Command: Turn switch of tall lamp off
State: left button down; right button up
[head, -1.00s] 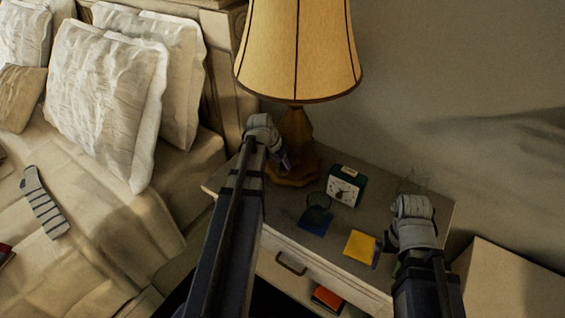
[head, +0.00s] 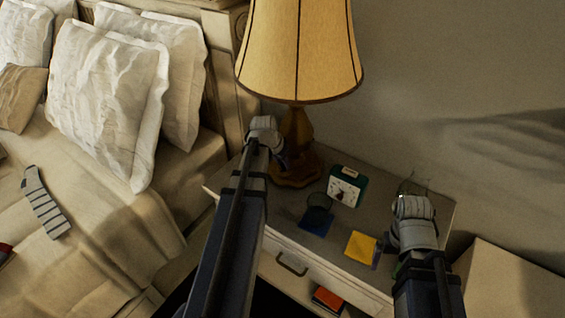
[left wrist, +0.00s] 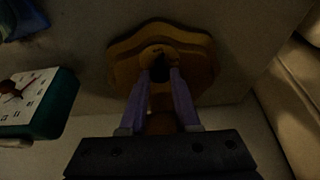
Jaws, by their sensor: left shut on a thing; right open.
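The tall lamp stands on the nightstand, with its tan shade (head: 298,50) at the top and its brown wooden base (head: 297,172) below. I cannot tell for sure whether it is lit. My left gripper (head: 284,164) is at the left side of the base. In the left wrist view its two purple fingers (left wrist: 160,72) reach the lamp base (left wrist: 196,72) and are closed on a small dark part at the base, the switch (left wrist: 158,57). The switch is hidden in the head view. My right gripper (head: 382,252) is open over the nightstand's right part, its fingers mostly hidden.
On the nightstand (head: 232,192) are a green clock (head: 346,187), a blue square item (head: 316,221) and a yellow one (head: 361,246). The bed with pillows (head: 108,100) is at the left. A wall is behind, and a pale box-like surface (head: 510,285) is at the right.

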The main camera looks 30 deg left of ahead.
pick_arm(q)
jog(key=shift+d+n+y, duration=0.2)
jog(key=shift+n+y, duration=0.6)
jog(key=shift+n, duration=1.7)
jog(key=c, duration=0.6)
grip_release()
jog(key=shift+c, duration=0.2)
jog(key=p+v, duration=0.7)
jog(key=shift+r, duration=0.35)
pick_arm(e)
notch_tip(320, 180, up, 7)
jog(key=shift+r, duration=0.15)
pick_arm(q)
jog(key=shift+s+d, duration=0.1)
